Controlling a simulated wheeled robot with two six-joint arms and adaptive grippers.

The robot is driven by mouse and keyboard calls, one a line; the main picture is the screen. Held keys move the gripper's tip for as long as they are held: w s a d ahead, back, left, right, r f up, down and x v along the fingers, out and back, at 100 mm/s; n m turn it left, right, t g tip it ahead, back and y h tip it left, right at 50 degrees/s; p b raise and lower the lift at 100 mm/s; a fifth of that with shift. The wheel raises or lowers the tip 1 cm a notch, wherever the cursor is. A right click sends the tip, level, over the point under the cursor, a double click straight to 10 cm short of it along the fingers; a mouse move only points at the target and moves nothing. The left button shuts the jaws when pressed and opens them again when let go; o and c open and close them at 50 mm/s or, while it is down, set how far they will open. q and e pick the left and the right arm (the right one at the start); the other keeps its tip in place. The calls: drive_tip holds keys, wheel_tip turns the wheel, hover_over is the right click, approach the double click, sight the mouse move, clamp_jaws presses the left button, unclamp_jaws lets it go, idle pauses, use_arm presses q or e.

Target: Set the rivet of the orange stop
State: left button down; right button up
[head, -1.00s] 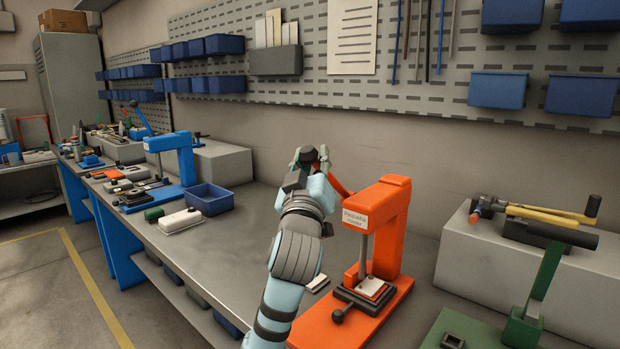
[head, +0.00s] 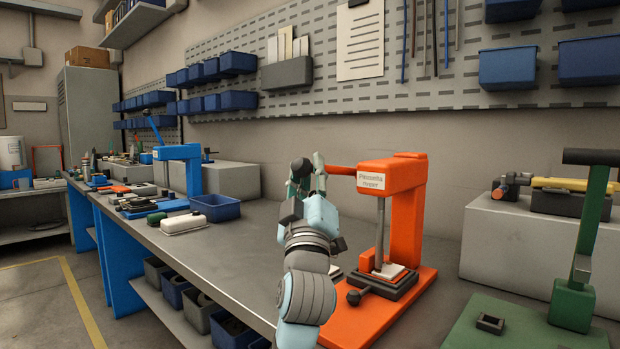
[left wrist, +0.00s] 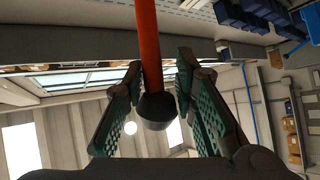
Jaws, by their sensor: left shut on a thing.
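The orange press (head: 405,215) stands on the bench with a pale label on its head. Its upright rod (head: 380,235) comes down over a white piece (head: 389,270) on a dark plate (head: 395,288). I cannot tell whether the rod touches the piece, and no rivet can be made out. The orange lever (head: 342,171) runs left from the press head, close to level. My left gripper (head: 306,172) is shut on the lever's black-knobbed end. In the left wrist view the fingers lie either side of the lever (left wrist: 147,45) and its black knob (left wrist: 157,110). My right gripper is out of view.
A green press (head: 585,240) stands close at the right, before a grey block (head: 480,235) holding a yellow-handled tool (head: 560,184). At the left are a white case (head: 184,224), a blue bin (head: 217,207) and a blue press (head: 192,175). Bare bench lies left of my arm.

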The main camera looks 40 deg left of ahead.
use_arm(q)
drive_tip(key=shift+f, duration=0.2)
idle(0.3)
drive_tip(key=c, duration=1.5)
unclamp_jaws()
drive_tip(key=shift+s, duration=0.15)
drive_tip(key=o, duration=0.3)
drive_tip(key=shift+s+r, duration=0.1)
drive_tip(key=shift+d, duration=0.15)
drive_tip(key=v, duration=1.2)
